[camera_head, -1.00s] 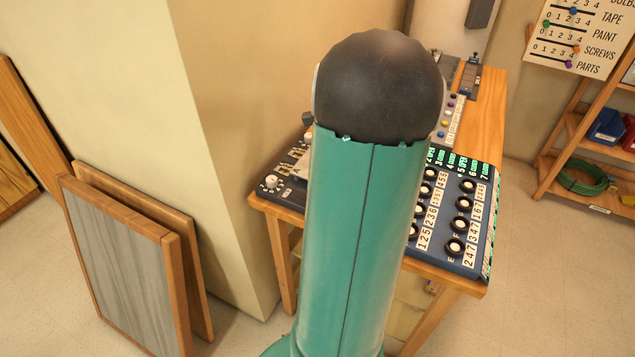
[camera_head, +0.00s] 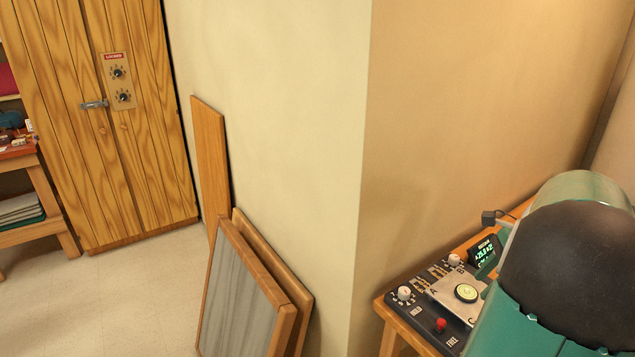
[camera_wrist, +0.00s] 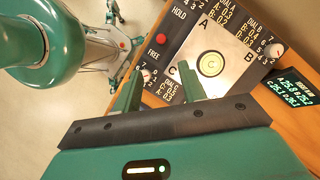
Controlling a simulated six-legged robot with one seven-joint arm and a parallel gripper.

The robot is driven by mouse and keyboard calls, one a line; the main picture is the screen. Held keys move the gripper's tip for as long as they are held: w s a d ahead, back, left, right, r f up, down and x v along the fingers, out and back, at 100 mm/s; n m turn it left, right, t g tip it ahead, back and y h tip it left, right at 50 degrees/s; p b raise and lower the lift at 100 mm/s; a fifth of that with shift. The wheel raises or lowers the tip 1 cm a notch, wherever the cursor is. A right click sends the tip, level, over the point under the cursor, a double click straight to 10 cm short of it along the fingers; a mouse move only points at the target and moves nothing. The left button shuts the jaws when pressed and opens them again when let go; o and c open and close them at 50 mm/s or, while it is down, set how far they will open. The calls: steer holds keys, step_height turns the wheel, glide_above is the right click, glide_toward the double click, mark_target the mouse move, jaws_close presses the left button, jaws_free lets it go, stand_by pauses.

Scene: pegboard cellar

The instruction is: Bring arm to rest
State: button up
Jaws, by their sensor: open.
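My gripper (camera_wrist: 160,86) shows in the wrist view with its two green fingers apart and nothing between them. It is over a dark dial panel (camera_wrist: 180,40) on a wooden table; I cannot tell the exact height. The panel carries a pale plate (camera_wrist: 215,48) with a yellow-green round disc, marked A, B and C. In the head view my green arm with its dark rounded joint fills the lower right corner and hides the gripper. The dial panel (camera_head: 411,318) and plate (camera_head: 447,300) show just left of the arm.
A red button (camera_head: 441,324) and a small lit display (camera_head: 484,250) are on the table (camera_head: 388,313). A wall corner (camera_head: 366,150) stands left of it. Framed boards (camera_head: 245,300) lean there. A wooden locker (camera_head: 110,130) is farther left, with open floor (camera_head: 130,300) before it.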

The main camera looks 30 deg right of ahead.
steer(key=w+a+r+n+h, duration=0.15)
steer(key=w+a+n, duration=0.35)
steer(key=a, duration=0.5)
steer(key=w+a+r+n+h, duration=0.1)
steer(key=w+a+r+n, duration=0.25)
steer(key=a+n, duration=0.45)
steer(key=s+a+n+t, duration=0.2)
steer(key=s+a+n, duration=0.2)
steer(key=a+n, duration=0.9)
steer(key=a+h, duration=0.1)
steer(key=a, duration=0.9)
steer(key=shift+f+t, duration=0.15)
steer(key=shift+t, duration=0.25)
steer(key=shift+c, duration=0.5)
